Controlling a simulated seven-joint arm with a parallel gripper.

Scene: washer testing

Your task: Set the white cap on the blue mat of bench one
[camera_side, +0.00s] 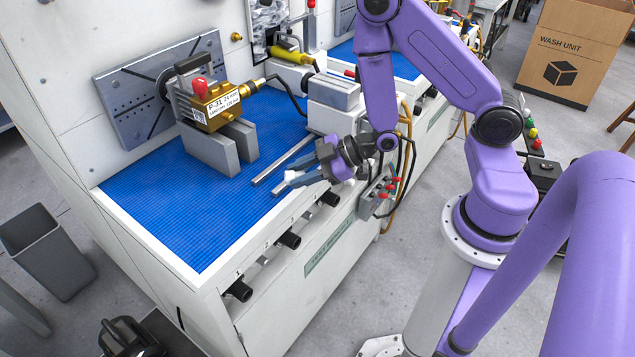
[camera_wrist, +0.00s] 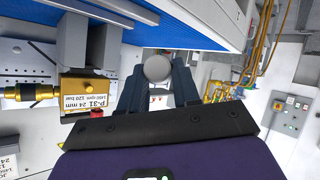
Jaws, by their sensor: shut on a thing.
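The white cap (camera_side: 292,177) is small and partly hidden by the fingers in the side view. In the wrist view the cap (camera_wrist: 157,68) shows as a round pale grey shape between the fingertips. My gripper (camera_side: 297,179) is shut on it; the gripper also shows in the wrist view (camera_wrist: 158,72). The blue mat (camera_side: 165,215) covers the top of the near bench. My gripper is at the mat's front right part, by the two metal rails; its height above the mat is hard to tell. The mat also shows in the wrist view (camera_wrist: 200,38).
A brass pump (camera_side: 217,108) labelled P-31 sits on grey blocks (camera_side: 222,148) at the mat's back. Metal rails (camera_side: 283,162) and a grey block unit (camera_side: 333,93) stand to the right. The mat's front left is bare. Black knobs (camera_side: 288,240) line the bench front.

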